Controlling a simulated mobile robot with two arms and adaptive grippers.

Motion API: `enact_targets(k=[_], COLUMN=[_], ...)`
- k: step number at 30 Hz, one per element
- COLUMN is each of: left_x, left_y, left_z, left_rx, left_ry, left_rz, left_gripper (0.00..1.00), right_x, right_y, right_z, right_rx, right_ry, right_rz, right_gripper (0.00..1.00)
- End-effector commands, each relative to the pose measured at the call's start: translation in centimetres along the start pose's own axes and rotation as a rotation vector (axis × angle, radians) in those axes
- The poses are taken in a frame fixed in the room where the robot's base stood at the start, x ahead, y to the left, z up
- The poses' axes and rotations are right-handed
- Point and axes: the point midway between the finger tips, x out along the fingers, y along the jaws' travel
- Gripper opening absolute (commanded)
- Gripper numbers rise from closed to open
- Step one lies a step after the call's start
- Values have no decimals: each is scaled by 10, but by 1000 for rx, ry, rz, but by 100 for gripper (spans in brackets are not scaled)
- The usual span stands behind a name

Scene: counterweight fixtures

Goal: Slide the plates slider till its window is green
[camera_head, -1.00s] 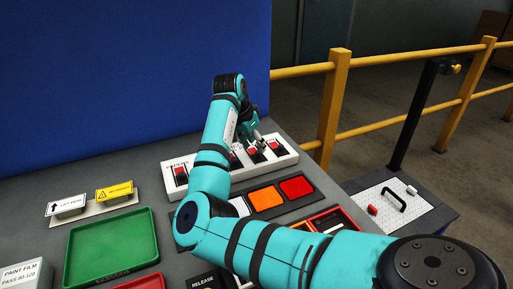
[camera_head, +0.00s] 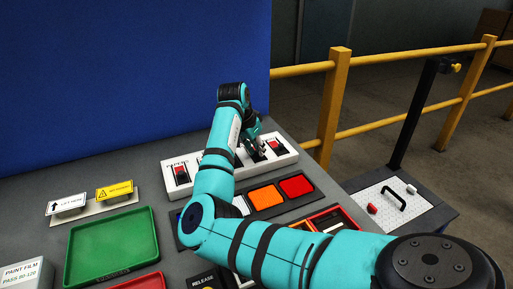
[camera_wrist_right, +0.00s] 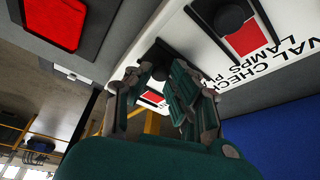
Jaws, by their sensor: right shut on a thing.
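A white panel (camera_head: 287,160) holds several sliders in a row, each with a black knob and a red window. My right gripper (camera_head: 257,152) is down at the panel, at the slider just left of the rightmost one. In the right wrist view its fingers (camera_wrist_right: 158,92) are shut around that slider's black knob (camera_wrist_right: 155,60). A red window (camera_wrist_right: 155,98) shows between the fingers; I see no green in it. The slider names are mostly hidden or unreadable, so I cannot tell which is the plates slider. My left gripper is not in view.
The leftmost slider (camera_head: 181,173) and the rightmost slider (camera_head: 272,146) flank it. Orange (camera_head: 266,197) and red (camera_head: 296,186) pads lie in front of the panel. A green tray (camera_head: 110,247) is at left. A blue board (camera_head: 130,70) stands behind.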

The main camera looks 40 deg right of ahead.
Motion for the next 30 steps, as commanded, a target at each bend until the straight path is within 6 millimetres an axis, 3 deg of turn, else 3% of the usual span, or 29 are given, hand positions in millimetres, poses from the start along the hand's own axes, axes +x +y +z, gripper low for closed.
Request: enact_targets(k=[8,19,30], left_x=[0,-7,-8], left_y=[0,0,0], left_z=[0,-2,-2], left_rx=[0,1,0], left_ry=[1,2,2], left_rz=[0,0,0], left_gripper=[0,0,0], right_x=[-1,4,5], right_y=[-1,-38,-46], right_z=[-1,-16,-18], right_rx=[-1,-4,1], right_ry=[1,3,3], right_rz=[-1,0,-5], right_gripper=[0,0,0])
